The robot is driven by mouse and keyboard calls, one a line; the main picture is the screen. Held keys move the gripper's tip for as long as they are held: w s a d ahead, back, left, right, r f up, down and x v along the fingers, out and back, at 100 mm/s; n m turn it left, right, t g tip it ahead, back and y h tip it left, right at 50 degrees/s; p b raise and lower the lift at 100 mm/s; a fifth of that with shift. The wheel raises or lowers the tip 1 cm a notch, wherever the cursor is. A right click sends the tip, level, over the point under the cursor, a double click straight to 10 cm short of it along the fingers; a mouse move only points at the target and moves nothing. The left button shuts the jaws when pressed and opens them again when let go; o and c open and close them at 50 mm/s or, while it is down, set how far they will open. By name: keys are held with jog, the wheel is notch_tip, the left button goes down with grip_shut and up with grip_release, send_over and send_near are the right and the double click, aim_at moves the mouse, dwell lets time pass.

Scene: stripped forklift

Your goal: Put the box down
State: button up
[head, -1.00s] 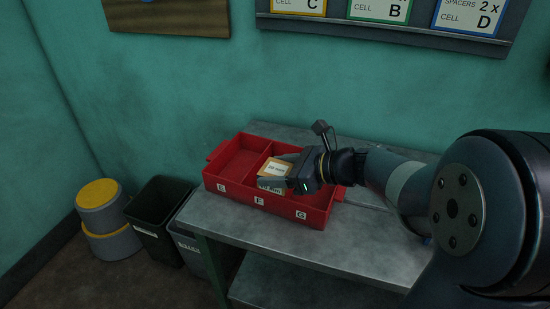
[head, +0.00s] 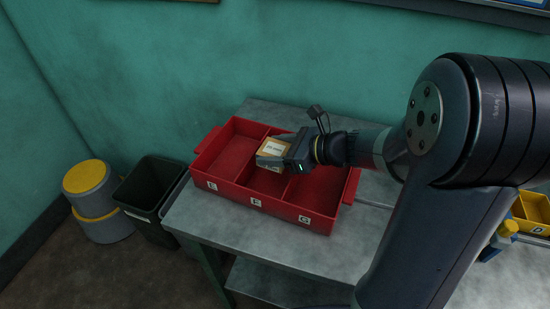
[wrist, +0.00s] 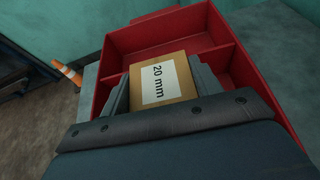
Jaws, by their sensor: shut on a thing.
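A small cardboard box (head: 274,147) with a white label is held in my gripper (head: 277,154). In the wrist view the box (wrist: 161,82) reads "20 mm" and sits between the two fingers of my gripper (wrist: 160,88). The box is above the red tray (head: 233,194), over its middle part near compartment E or F. The tray has three compartments with letter labels on its front wall. In the wrist view the tray (wrist: 270,97) lies behind and below the box. I cannot tell whether the box touches the tray.
The tray stands on a grey metal table (head: 190,215). A dark bin (head: 150,190) and a grey step stool with a yellow top (head: 85,177) stand left of the table. A yellow bin (head: 533,208) is at the far right. An orange cone (wrist: 67,73) shows in the wrist view.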

notch_tip(320, 180, down, 3)
jog(key=shift+r, duration=0.1)
jog(key=shift+s+f+b, duration=0.1)
jog(key=shift+f+b, duration=0.55)
jog(key=shift+b, duration=0.05)
jog(key=o, duration=1.1)
jog(key=shift+s+f, duration=0.1)
jog(key=shift+f, duration=0.1)
jog(key=shift+o, duration=0.2)
jog(key=shift+r+p, duration=0.45)
jog(key=shift+r, duration=0.05)
jog(key=shift+d+r, duration=0.25)
jog(key=shift+d, duration=0.1)
jog(key=v, duration=1.1)
jog(key=shift+r, duration=0.45)
